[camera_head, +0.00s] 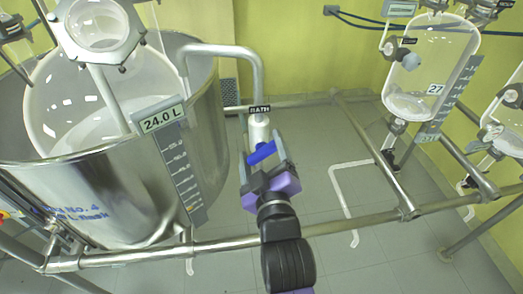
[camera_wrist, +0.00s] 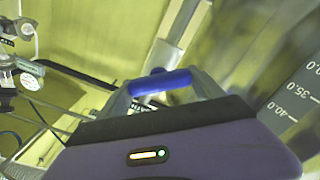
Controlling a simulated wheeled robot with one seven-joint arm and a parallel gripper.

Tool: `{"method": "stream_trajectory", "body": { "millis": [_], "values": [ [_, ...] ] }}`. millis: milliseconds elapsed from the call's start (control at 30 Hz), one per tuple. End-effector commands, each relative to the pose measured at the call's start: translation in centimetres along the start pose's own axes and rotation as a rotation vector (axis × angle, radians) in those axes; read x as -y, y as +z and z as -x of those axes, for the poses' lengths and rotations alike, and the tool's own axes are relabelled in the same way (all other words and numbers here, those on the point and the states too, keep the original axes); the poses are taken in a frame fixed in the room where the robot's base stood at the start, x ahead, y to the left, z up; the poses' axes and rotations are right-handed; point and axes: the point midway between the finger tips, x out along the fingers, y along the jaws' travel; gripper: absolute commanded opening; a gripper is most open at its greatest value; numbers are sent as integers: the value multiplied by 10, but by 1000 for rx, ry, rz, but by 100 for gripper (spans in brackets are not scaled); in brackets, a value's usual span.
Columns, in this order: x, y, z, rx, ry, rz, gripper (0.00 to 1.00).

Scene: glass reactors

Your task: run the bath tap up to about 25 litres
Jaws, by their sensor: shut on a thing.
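The bath (camera_head: 205,105) is a large steel vessel at the left of the head view, around a glass vessel. Its display (camera_head: 163,118) reads 24.0 L above a dark level scale (camera_head: 180,172). A bent steel pipe (camera_head: 225,50) runs from the tap over the bath's rim. The tap (camera_head: 258,130) has a pale body, a small dark label and a blue handle (camera_head: 261,153). My gripper (camera_head: 264,150) is shut on the blue handle. In the wrist view the handle (camera_wrist: 160,82) lies crosswise between the fingertips. The exact liquid level is hard to see.
A steel rail (camera_head: 330,226) crosses in front, below my gripper. To the right hangs a glass vessel (camera_head: 425,75) tagged 27, with another partly cut off at the edge. Tiled floor (camera_head: 385,262) lies open below. The wrist view shows part of a scale (camera_wrist: 298,95) with 35.0 and 40.0.

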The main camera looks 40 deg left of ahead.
Motion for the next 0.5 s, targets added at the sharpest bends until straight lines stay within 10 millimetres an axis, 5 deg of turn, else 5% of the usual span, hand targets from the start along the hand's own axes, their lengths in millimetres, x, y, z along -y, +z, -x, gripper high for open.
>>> {"method": "stream_trajectory", "body": {
  "millis": [33,67,167,500],
  "values": [
    [1,1,0,2,-2,-1,36],
    [1,1,0,2,-2,-1,80],
    [1,1,0,2,-2,-1,98],
    [0,1,2,1,-1,-2,98]
  ]
}}
